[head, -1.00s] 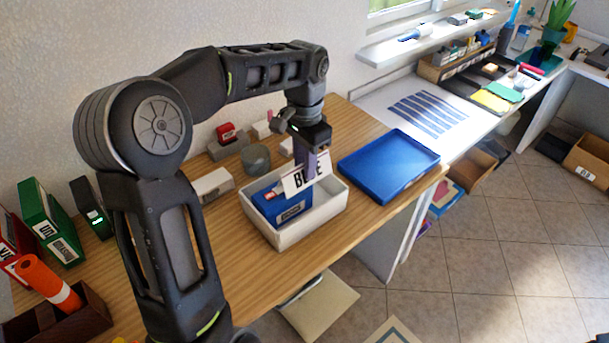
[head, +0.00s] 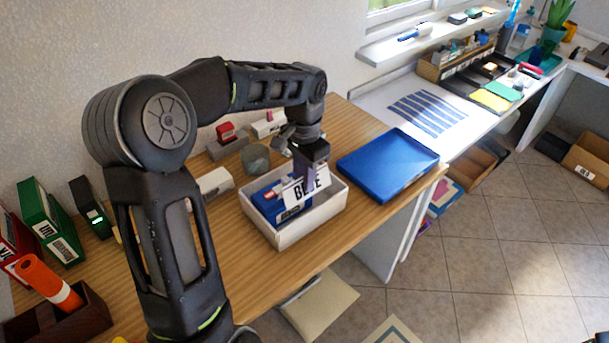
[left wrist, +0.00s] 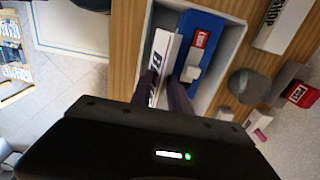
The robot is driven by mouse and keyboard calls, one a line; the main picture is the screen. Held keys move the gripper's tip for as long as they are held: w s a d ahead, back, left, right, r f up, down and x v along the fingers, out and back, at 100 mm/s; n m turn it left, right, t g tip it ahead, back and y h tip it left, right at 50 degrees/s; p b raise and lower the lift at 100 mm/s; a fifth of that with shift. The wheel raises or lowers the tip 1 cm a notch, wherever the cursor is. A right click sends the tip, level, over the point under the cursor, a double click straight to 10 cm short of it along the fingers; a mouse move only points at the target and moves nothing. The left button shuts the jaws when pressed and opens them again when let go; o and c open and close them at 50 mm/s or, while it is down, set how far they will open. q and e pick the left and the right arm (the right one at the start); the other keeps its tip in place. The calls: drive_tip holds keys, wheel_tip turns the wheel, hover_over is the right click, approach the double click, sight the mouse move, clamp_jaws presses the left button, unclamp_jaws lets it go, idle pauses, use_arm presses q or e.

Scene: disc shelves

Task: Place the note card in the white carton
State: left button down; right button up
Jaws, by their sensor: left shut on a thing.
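The note card, white with dark letters that read partly as "BLUE" (head: 306,187), is in the fingers of my left gripper (head: 309,176). In the left wrist view the card (left wrist: 163,62) stands edge-on between the two fingers (left wrist: 168,92). The white carton (head: 282,238) is an open box on the wooden table, and its wall also shows in the left wrist view (left wrist: 230,48). The card is over or partly within the carton's opening, beside a blue box (head: 266,206) with a red-and-white label inside it. The gripper hides part of the card. My right gripper is not in view.
A blue tray (head: 388,165) lies right of the carton. Behind the carton are a grey round object (head: 256,158), a white block (head: 215,183) and stamp-like blocks (head: 228,140). Green binders (head: 45,222) and an orange roll (head: 48,283) are at left.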

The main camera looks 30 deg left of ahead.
use_arm(q)
drive_tip(key=shift+f, duration=0.35)
drive_tip(key=c, duration=1.2)
unclamp_jaws()
drive_tip(key=shift+c, duration=0.2)
